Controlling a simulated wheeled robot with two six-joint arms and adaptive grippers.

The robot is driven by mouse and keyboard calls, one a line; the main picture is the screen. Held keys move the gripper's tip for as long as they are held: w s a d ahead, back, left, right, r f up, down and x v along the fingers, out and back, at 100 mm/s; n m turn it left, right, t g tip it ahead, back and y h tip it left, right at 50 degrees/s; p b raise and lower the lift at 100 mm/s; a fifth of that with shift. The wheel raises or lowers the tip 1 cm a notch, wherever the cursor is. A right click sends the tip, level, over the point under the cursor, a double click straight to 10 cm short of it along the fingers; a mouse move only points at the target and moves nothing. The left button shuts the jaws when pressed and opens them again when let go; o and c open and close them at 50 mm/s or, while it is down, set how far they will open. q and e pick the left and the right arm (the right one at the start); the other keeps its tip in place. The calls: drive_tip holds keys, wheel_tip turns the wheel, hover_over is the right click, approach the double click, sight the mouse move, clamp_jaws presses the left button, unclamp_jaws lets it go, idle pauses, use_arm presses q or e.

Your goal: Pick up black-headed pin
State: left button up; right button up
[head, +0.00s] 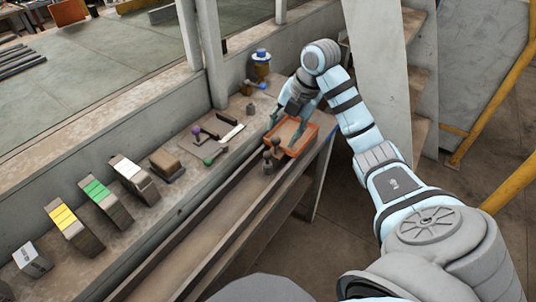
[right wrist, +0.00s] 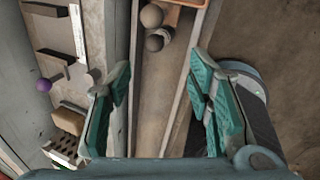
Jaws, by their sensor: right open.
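Two dark, round-headed pieces (head: 267,160) that look like pins stand close together at the near left side of the orange tray. Their round heads also show in the right wrist view (right wrist: 155,42), just beyond the fingertips and near the top edge. Both look dark grey-brown, so I cannot tell which is the black-headed pin. My right gripper (head: 283,127) is at the tray, above and behind these pieces. In the right wrist view its teal fingers (right wrist: 160,68) are spread wide, with nothing between them. My left gripper is not in view.
The orange tray (head: 312,135) sits at the bench's right end. A purple-headed piece (head: 197,130) and a green-headed piece (head: 209,161) lie left on the ledge. Blocks with yellow (head: 62,217), green (head: 95,189) and white (head: 127,168) tops stand nearer.

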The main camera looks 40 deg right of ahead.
sight(269, 152)
drive_tip(key=x, duration=1.1)
drive_tip(key=shift+w+a+f+b, duration=0.1)
drive_tip(key=shift+w+a+b, duration=0.2)
drive_tip(key=shift+w+b, duration=0.1)
clamp_jaws()
